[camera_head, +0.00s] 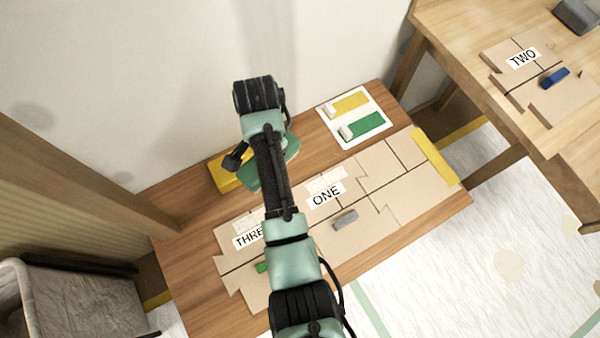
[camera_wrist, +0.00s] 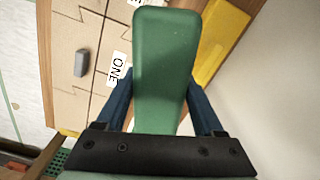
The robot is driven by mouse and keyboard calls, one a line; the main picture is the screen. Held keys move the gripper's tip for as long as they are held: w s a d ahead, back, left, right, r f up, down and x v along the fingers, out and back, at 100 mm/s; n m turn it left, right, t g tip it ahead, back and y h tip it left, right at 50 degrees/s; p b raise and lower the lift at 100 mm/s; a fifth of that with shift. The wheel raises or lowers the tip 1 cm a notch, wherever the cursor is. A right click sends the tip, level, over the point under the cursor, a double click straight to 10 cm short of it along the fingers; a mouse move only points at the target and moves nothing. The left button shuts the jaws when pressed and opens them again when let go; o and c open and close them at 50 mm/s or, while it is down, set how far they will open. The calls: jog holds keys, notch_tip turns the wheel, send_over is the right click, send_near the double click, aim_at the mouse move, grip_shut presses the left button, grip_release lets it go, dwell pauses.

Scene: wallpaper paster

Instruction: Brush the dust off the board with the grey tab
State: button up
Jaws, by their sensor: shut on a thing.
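The board with the grey tab (camera_head: 345,219) is the cardboard-coloured piece labelled ONE (camera_head: 375,163), lying on the low wooden table. A pale speckled patch (camera_head: 322,178) shows just above its label. The grey tab also shows in the wrist view (camera_wrist: 81,63). My gripper (camera_wrist: 164,85) is shut on a flat green tool (camera_wrist: 165,45), which fills the space between its fingers. In the head view the green tool (camera_head: 283,160) is partly hidden by my arm, behind the boards and beside a yellow block. Its working edge is not clear.
Board THREE, with a green tab (camera_head: 262,267), adjoins at the left. A yellow block (camera_head: 222,172) lies near the wall. A white card (camera_head: 328,112) with yellow and green pieces lies behind. Board TWO (camera_head: 560,105), with a blue tab, is on another table.

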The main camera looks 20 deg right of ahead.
jog(key=s+d+f+m, duration=0.1)
jog(key=d+f+m, duration=0.1)
jog(key=m, duration=0.7)
jog(key=s+d+f+m+p, duration=0.1)
jog(key=f+m, duration=0.4)
jog(key=m, duration=0.5)
jog(key=s+d, duration=0.1)
jog(key=d, duration=0.1)
jog(key=shift+s+d+m, duration=0.25)
jog(key=shift+d+m, duration=0.05)
jog(key=shift+d, duration=0.05)
jog(key=shift+p, duration=0.35)
jog(key=shift+f+b, duration=2.35)
jog(key=shift+f, duration=0.95)
